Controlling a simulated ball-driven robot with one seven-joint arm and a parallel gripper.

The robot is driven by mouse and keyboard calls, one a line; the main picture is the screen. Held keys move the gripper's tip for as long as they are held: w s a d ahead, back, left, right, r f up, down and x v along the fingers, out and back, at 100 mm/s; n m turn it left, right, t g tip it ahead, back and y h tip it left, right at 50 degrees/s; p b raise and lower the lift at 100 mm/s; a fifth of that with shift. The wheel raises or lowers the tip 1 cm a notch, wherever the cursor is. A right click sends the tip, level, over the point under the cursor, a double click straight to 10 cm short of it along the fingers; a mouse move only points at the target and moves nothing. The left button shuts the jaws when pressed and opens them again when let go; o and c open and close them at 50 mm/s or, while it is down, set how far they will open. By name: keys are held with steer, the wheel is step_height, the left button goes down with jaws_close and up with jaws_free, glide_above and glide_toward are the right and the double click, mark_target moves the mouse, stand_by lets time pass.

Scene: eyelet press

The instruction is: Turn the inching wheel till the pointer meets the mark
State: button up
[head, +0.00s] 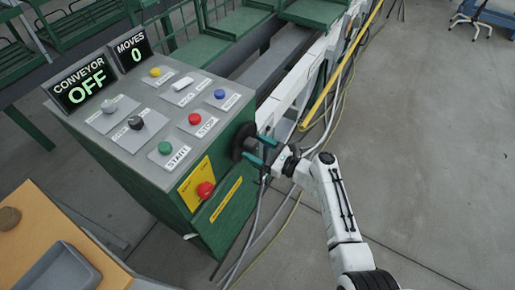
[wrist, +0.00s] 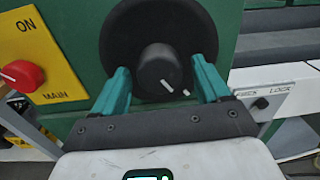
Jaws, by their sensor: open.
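The inching wheel is a black round knob (wrist: 158,68) on a wider black disc (wrist: 121,31) on the green cabinet's side. A white pointer line (wrist: 166,85) shows low on the knob. A short white mark (wrist: 187,93) lies apart from it, to its right and slightly lower. My gripper (wrist: 160,75) is open in the wrist view, with one teal finger on each side of the knob. I cannot tell whether either finger touches it. In the head view the disc (head: 242,140) shows at the cabinet's right side, with my gripper (head: 259,154) at it.
A red MAIN knob (wrist: 22,75) on a yellow plate (wrist: 50,48) is left of the wheel. The control panel (head: 157,118) has several buttons; its displays read CONVEYOR OFF (head: 84,83) and MOVES 0 (head: 132,50). Cables (head: 267,232) run along the floor beside the cabinet.

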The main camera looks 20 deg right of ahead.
jaws_close()
stand_by(0.6)
